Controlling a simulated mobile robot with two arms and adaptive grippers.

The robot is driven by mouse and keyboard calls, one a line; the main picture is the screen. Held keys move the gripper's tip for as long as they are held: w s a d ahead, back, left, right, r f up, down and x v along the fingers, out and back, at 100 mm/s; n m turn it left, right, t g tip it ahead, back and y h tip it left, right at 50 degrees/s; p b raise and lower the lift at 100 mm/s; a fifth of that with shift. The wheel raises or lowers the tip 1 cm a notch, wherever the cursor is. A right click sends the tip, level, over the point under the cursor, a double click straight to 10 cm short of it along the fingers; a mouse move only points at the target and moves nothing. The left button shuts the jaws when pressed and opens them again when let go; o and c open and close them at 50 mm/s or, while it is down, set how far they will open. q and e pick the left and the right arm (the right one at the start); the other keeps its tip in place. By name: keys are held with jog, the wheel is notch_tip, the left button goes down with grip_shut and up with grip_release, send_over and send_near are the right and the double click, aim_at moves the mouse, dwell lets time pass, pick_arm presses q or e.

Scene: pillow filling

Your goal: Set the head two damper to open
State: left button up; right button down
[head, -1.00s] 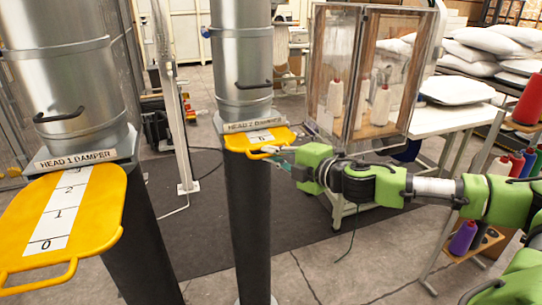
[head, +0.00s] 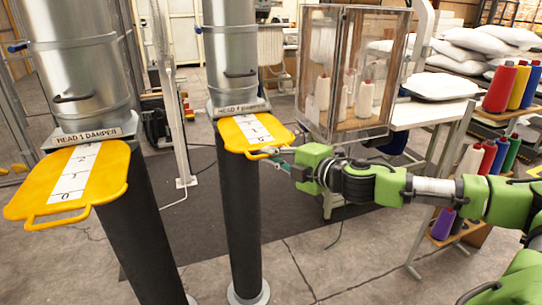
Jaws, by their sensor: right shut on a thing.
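The head two damper is a yellow slide plate (head: 238,137) with a numbered white strip, in the middle of the head view. It sticks out from the metal pipe (head: 233,70) on the black column, under a label that reads like "HEAD 2 DAMPER" (head: 241,108). My right gripper (head: 272,155) reaches in from the right and is shut on the handle at the plate's front edge. The fingertips are small and partly hidden. The head 1 damper (head: 110,172), a like yellow plate, is pulled out at the left. My left gripper does not show.
A glazed wooden cabinet (head: 352,125) stands behind my right arm. A white table (head: 440,112) and stacked white pillows (head: 490,45) are at the right. Thread cones (head: 500,90) stand on a rack at the right edge. A thin white post (head: 172,110) stands between the two columns.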

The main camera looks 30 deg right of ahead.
jog(key=c, duration=2.2)
grip_release()
jog(key=shift+s+a+f, duration=0.15)
jog(key=shift+s+f, duration=0.05)
jog(key=shift+f, duration=0.05)
jog(key=shift+o, duration=0.2)
jog(key=shift+s+r, duration=0.1)
jog(key=shift+r, duration=0.1)
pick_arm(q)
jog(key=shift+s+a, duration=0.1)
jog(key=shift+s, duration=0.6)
pick_arm(e)
jog(key=v, duration=1.2)
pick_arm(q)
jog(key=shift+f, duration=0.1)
